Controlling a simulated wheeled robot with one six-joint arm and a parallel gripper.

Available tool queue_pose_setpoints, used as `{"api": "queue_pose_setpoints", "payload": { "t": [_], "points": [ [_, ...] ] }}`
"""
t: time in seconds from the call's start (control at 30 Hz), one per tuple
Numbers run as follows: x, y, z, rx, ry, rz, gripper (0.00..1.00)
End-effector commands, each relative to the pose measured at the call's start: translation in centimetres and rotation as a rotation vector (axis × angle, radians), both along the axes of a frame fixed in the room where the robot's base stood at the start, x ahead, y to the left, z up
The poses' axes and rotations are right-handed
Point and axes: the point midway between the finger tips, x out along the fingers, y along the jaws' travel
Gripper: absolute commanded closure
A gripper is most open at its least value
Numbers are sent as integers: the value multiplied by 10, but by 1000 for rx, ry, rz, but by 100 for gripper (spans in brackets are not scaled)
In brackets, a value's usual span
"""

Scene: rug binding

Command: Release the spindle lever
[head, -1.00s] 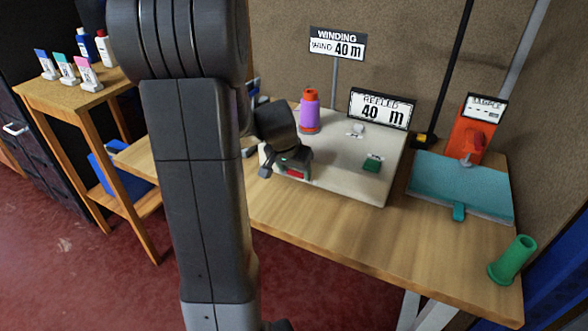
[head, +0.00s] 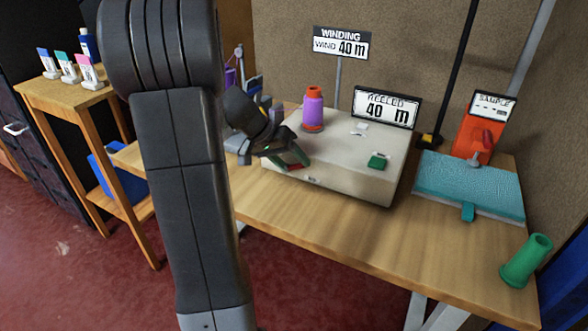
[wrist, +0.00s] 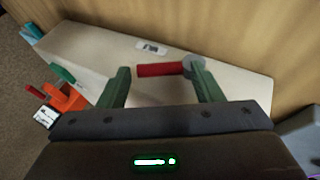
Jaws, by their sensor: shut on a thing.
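The spindle lever is a short red bar (wrist: 160,70) on a grey round pivot (wrist: 192,66), on the pale top of the winding machine. In the wrist view it lies lengthwise between the two green fingers of my gripper (wrist: 163,85), which is shut on it. In the head view my gripper (head: 292,160) is at the machine's front left, with a little red showing under it. The winding machine (head: 335,178) carries a purple spool (head: 312,112) with an orange top and a green button (head: 377,162). The display behind it (head: 387,107) reads 40 m.
A sign (head: 341,43) on a post reads WINDING, WIND 40 m. A teal sample mat (head: 470,183) with an orange device (head: 477,133) lies to the right. The wooden table front (head: 370,235) is clear.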

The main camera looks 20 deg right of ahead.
Motion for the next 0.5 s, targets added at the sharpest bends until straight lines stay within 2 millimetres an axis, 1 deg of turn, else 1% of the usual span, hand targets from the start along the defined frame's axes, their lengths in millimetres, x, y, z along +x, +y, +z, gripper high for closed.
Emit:
{"api": "queue_pose_setpoints", "payload": {
  "t": [0.03, 0.5],
  "points": [
    [3, 2, -2, -28, 33, 4, 63],
    [18, 15, 3, -318, 373, 1, 63]
  ]
}}
